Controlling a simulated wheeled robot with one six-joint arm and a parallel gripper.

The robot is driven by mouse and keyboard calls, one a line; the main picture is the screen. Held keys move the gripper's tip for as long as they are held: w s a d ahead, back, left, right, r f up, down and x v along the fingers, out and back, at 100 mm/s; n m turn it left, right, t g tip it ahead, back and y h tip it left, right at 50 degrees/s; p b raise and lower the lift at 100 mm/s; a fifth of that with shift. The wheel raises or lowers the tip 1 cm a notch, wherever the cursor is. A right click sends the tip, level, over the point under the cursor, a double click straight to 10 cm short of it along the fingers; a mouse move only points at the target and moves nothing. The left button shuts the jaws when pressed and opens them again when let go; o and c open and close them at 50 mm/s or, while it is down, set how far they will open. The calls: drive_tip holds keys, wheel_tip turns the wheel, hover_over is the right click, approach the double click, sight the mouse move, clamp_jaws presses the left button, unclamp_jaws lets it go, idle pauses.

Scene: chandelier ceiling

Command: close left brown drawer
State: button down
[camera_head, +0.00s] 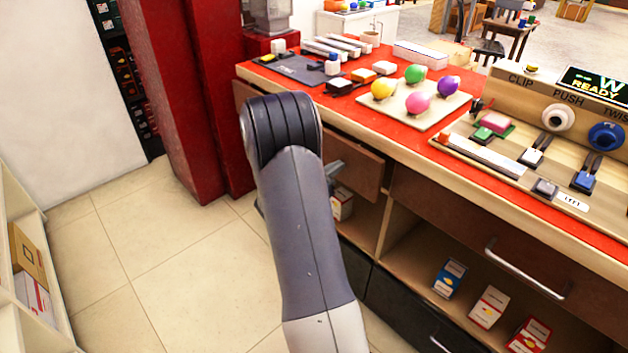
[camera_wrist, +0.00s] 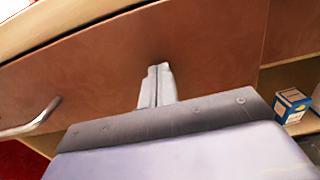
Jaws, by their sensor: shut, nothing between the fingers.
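The left brown drawer (camera_head: 357,163) is under the red-topped counter, partly hidden behind my arm in the head view. Its right end seems to stand slightly proud of the cabinet; how far is hard to tell. In the wrist view its brown front (camera_wrist: 105,75) fills much of the picture, with a metal handle (camera_wrist: 32,120) at the left. My gripper (camera_wrist: 158,72) is shut and empty, its fingertips at the drawer front, right of the handle. I cannot tell whether they touch. In the head view my gripper (camera_head: 334,172) shows only partly beside my arm.
The right brown drawer (camera_head: 440,212) has a metal handle (camera_head: 525,268). An open shelf below holds small boxes (camera_head: 488,306), with black drawers (camera_head: 398,305) underneath. A red column (camera_head: 165,95) stands at the left. The tiled floor (camera_head: 175,265) is clear.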

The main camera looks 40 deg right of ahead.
sight(348, 160)
drive_tip(key=d, duration=0.5)
drive_tip(key=shift+w+d, duration=0.1)
drive_tip(key=shift+d, duration=0.15)
drive_tip(key=shift+d+r, duration=0.1)
drive_tip(key=shift+r, duration=0.1)
drive_tip(key=shift+a, duration=0.2)
drive_tip(key=a, duration=1.4)
drive_tip(key=shift+s+f+p, duration=0.25)
drive_tip(key=shift+p, duration=0.2)
drive_tip(key=d, duration=0.4)
drive_tip(key=d+b, duration=0.1)
drive_tip(key=d, duration=0.9)
drive_tip(key=shift+w, duration=0.25)
